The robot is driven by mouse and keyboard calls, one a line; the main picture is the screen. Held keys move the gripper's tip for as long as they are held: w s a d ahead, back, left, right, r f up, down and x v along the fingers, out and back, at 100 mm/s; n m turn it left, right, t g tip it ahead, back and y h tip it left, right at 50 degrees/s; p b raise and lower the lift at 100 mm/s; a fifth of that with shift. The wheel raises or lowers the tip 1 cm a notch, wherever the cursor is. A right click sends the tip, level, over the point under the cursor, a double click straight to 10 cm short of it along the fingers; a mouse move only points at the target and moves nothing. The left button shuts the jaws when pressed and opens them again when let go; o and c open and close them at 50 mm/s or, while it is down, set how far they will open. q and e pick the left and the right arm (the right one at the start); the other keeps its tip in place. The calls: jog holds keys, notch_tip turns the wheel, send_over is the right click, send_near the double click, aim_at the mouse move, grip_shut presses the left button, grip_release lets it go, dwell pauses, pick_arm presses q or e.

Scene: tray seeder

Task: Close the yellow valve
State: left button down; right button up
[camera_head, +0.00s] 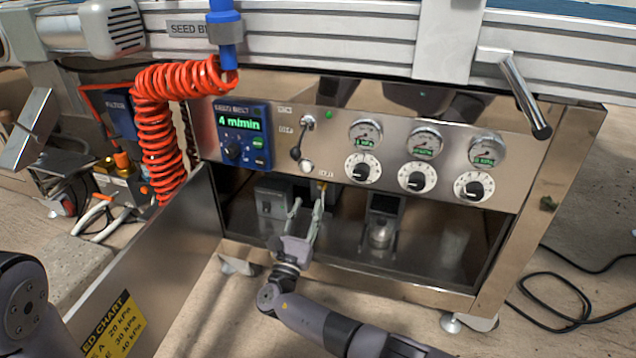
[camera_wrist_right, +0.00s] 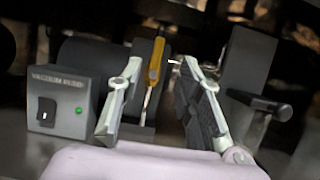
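The yellow valve (camera_wrist_right: 155,62) shows in the right wrist view as a narrow yellow lever standing nearly upright, with a thin metal part below it. In the head view only a small yellowish bit (camera_head: 323,186) shows near the right fingertips, under the panel's lower edge. My right gripper (camera_head: 307,208) is open and reaches into the open cabinet bay. In the wrist view its two fingers (camera_wrist_right: 160,85) stand either side of the lever in the picture, with visible gaps; I cannot tell the depth between them. My left gripper is not in view.
A grey switch box (camera_wrist_right: 62,100) with a green light stands left of the fingers. A dark bracket (camera_wrist_right: 245,70) stands right. Above is the gauge panel (camera_head: 330,150). The opened cabinet door (camera_head: 165,255) and orange coiled hose (camera_head: 160,130) are at left.

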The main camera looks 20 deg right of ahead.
jog(key=b+x, duration=0.4)
jog(key=x, duration=0.6)
jog(key=shift+w, duration=0.2)
jog(key=shift+d, duration=0.1)
grip_shut()
